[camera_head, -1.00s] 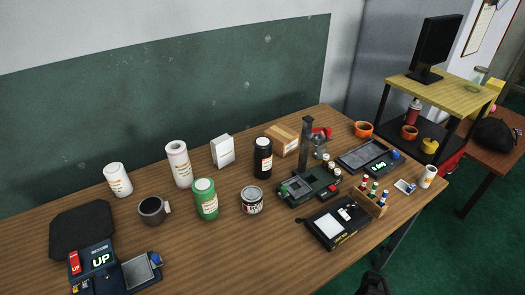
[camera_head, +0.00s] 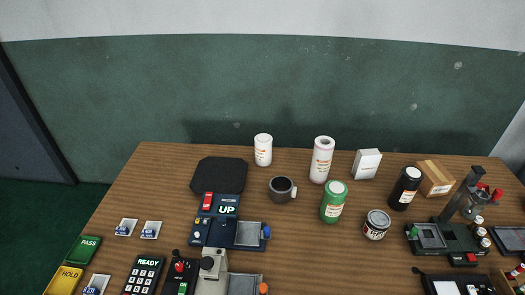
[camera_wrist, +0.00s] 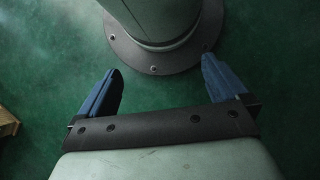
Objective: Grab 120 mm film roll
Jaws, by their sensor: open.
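My gripper (camera_wrist: 161,66) shows only in the wrist view, with its two blue fingers wide apart and nothing between them. It hangs over the green floor, near a round grey base, away from the tabletop. No thing is clearly readable as a 120 mm film roll. Several small light-capped cylinders (camera_head: 481,231) stand beside the dark green device (camera_head: 455,237) at the right in the head view. A small red-marked roll (camera_head: 517,270) shows in a wooden rack at the right edge, partly cut off. I cannot tell which of these is the film roll.
The wooden table (camera_head: 300,240) holds a white bottle (camera_head: 263,150), a tall white roll-shaped container (camera_head: 321,160), a green bottle (camera_head: 333,203), a black bottle (camera_head: 405,188), a dark mug (camera_head: 281,189) and a tin (camera_head: 376,225). Controls crowd the front left.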

